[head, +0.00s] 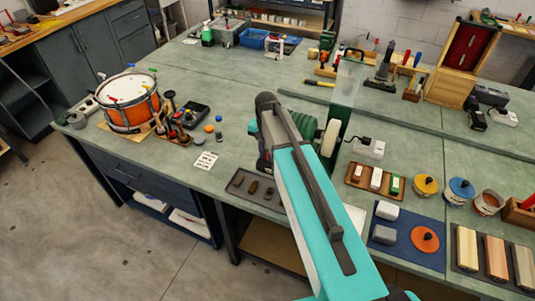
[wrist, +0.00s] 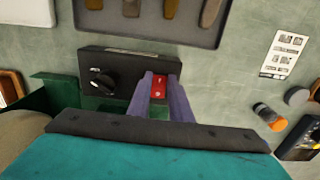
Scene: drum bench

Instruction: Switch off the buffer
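The buffer shows in the head view as a green machine (head: 347,97) with a pale round wheel (head: 331,137), partly behind my arm. In the wrist view its black control box (wrist: 124,66) carries a dark round knob (wrist: 103,82) on the left and a red switch (wrist: 159,84) on the right. My gripper (wrist: 160,76) is over the right part of the box. Its two fingers are apart, one on each side of the red switch, with nothing held between them. I cannot tell whether the fingertips touch the box.
A dark tray (head: 243,188) with several brown pieces lies beside the box. An orange drum (head: 130,102) stands to the left. A wooden tray of bars (head: 352,180) and a blue mat (head: 396,251) are on the right.

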